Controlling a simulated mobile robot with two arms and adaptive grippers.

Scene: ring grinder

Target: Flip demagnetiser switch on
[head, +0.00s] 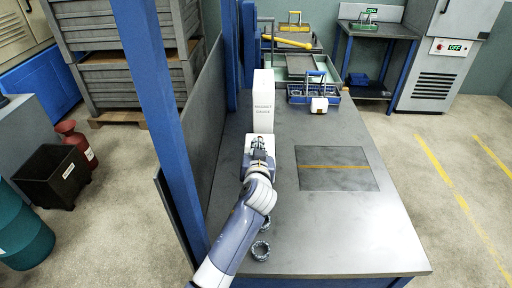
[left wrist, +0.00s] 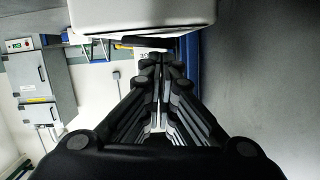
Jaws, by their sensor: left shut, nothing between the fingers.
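No demagnetiser switch can be made out for certain in either view. A tall white box (head: 264,100) with a small printed label, hard to read, stands on the grey bench (head: 330,230). My left gripper (head: 259,145) is just in front of the box's lower part, its fingers shut and empty. The gripper and wrist hide what lies directly below them. In the left wrist view the closed fingertips (left wrist: 160,62) are near a pale block-like housing (left wrist: 140,15) at the top edge; contact cannot be told. My right gripper is not in view.
A dark plate with an orange line (head: 338,168) lies on the bench right of my arm. Metal rings (head: 260,250) are near the front. A blue tray (head: 312,95) and a small white block (head: 319,105) are farther back. A blue post (head: 160,110) stands left.

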